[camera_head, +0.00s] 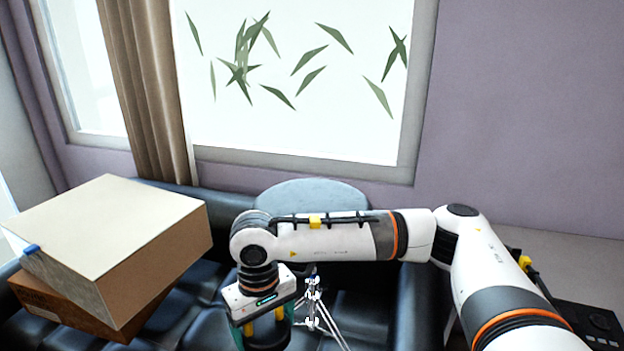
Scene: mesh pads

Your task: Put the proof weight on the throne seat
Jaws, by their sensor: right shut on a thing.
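The throne has a round pale blue seat (310,192), seen behind my right forearm. Its chrome tripod legs (322,310) show below the forearm; the part between is hidden. No object shows on the visible part of the seat. My right gripper (266,332) points down, nearer to the camera and lower in the picture than the seat. It is shut on a dark teal thing (274,341), which looks like the proof weight; it is mostly hidden by the gripper and cut by the bottom edge. My left gripper is not in view.
A dark blue leather sofa (366,318) runs behind and around the throne. A large cream-topped box (105,225) lies on a brown box (70,312) at the left. A dark panel (590,322) is at the lower right. A window with leaf shapes is behind.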

